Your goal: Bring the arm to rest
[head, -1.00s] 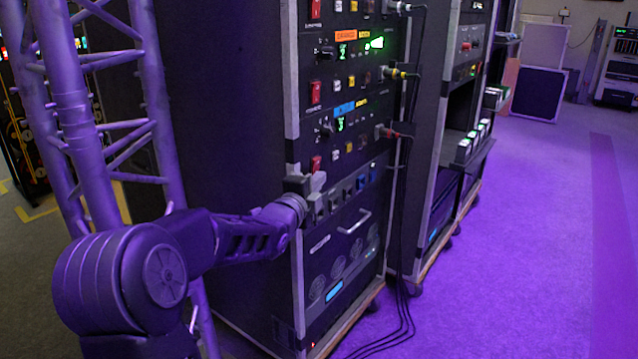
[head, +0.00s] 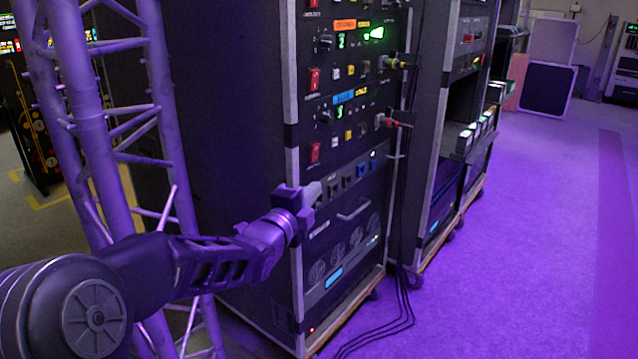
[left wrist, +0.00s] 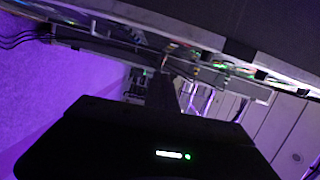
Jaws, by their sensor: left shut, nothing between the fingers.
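My left arm comes in from the lower left in the head view. Its gripper (head: 308,203) is shut and empty, in front of the lower part of the near equipment rack (head: 360,255), by a row of sockets (head: 360,172). I cannot tell whether it touches the panel. In the left wrist view a large dark shape with a small lit green light fills the lower middle. The rack front lies tilted across the top there. The right gripper is in neither view.
A purple lattice truss (head: 90,110) stands at the left, close behind my left arm. Dark cables (head: 400,310) hang down the rack and lie on the floor. A second rack (head: 445,120) stands behind. The purple-lit floor (head: 530,240) at the right is clear.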

